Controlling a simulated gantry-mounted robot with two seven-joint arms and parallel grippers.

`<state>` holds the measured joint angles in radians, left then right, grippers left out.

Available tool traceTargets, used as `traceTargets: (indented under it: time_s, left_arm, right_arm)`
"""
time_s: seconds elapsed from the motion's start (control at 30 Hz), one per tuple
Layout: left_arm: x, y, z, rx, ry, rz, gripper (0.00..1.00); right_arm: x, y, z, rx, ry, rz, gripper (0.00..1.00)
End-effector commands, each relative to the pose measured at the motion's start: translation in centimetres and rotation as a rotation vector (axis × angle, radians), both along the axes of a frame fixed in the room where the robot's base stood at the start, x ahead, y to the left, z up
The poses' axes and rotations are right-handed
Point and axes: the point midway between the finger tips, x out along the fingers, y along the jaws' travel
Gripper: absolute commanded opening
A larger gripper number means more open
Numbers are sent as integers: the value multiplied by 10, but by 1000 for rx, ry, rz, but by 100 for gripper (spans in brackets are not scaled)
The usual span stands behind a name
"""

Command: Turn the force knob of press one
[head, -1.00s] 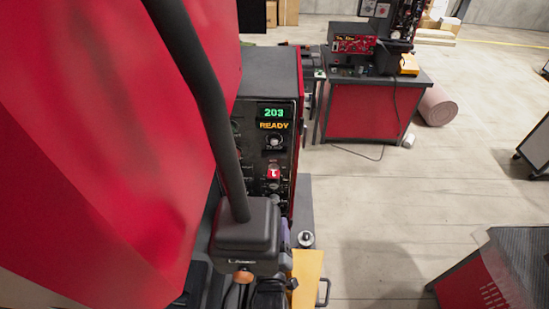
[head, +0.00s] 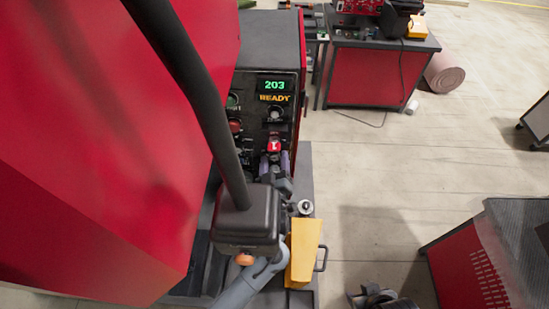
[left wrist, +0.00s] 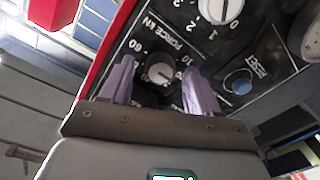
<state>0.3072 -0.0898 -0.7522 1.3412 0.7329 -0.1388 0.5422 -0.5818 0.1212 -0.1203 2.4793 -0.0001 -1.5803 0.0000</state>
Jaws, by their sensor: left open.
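The force knob (left wrist: 160,70) is a pale round knob on the black panel, inside a dial marked "FORCE KN", in the left wrist view. My left gripper (left wrist: 160,66) is open, with its two purple fingers on either side of the knob. I cannot tell whether they touch it. In the head view my left gripper (head: 275,163) is at the lower part of the press panel (head: 251,98), below a red switch (head: 274,146), and hides the knob there. A dark, jointed shape, perhaps my right gripper (head: 371,297), shows at the bottom edge.
The panel display (head: 275,86) reads 203 and READY. Another knob (left wrist: 221,9) and a blue reset button (left wrist: 238,82) sit close to the fingers. A yellow block (head: 303,252) stands in front of the press.

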Motion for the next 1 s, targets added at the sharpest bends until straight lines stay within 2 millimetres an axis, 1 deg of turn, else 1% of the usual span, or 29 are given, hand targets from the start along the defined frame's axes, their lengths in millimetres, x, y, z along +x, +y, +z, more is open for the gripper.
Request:
traceTargets:
  time_s: [0.13,0.43,0.47,0.8,1.0]
  left_arm:
    - [7,0,1,1,0,-1,61]
    - [8,0,0,0,1,0,61]
    - [8,0,0,0,1,0,58]
    - [8,0,0,0,0,0,6]
    - [8,0,0,11,0,0,5]
  right_arm:
    - [1,1,2,3,-2,-1,43]
    - [1,1,2,5,-2,-3,43]
    - [1,1,2,5,-2,-3,43]
    - [1,1,2,3,-4,-2,43]
    - [1,0,3,1,-4,-1,43]
